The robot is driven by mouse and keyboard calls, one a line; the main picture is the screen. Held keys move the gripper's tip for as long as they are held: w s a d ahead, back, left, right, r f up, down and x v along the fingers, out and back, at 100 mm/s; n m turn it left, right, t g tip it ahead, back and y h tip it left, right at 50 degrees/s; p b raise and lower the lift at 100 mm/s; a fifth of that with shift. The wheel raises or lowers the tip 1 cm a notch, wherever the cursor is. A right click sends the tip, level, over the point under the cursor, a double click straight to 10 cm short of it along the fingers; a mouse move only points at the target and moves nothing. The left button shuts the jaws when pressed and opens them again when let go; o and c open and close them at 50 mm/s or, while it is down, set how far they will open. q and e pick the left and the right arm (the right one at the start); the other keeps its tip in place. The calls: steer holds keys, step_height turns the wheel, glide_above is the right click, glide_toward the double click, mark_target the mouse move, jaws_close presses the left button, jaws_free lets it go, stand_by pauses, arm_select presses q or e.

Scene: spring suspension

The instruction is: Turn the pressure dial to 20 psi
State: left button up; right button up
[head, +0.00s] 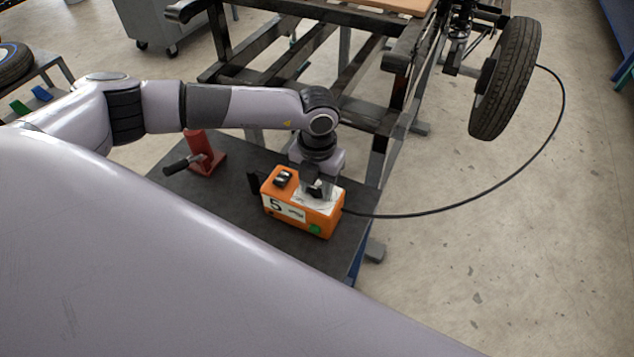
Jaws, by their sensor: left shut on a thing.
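An orange pump box (318,222) stands on the dark table. Its white front panel (283,208) shows a large 5 with small, unreadable marks beside it. A black part (284,178) sits on the top left, and a green patch (315,229) is at the lower right of the front. My left gripper (316,192) points down onto the white top plate (324,200) at the box's right side. It is shut on the pressure dial, which its fingers mostly hide. My right gripper is not in view.
A black hose (430,212) runs from the box to a tire (507,80) on the right. A red jack (203,153) with a black handle stands on the table (220,210) left of the box. A dark metal frame (285,62) stands behind. The table's front left is clear.

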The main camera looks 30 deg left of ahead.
arm_select(q)
steer(key=m+b, duration=0.4)
steer(key=m, duration=0.1)
steer(key=shift+f+m, duration=0.2)
steer(key=shift+m, duration=0.1)
steer(key=m+b, duration=0.4)
steer(key=m, duration=0.2)
steer(key=shift+m+b, duration=0.55)
steer(key=shift+m, duration=0.05)
steer(key=m+b, duration=0.2)
steer(key=m, duration=0.1)
steer(key=shift+r+m, duration=0.1)
steer(key=shift+m, duration=0.2)
steer(key=shift+r+m+b, duration=0.1)
steer(key=shift+m+b, duration=0.55)
steer(key=shift+m, duration=0.05)
steer(key=o, duration=1.1)
steer(key=shift+c, duration=0.2)
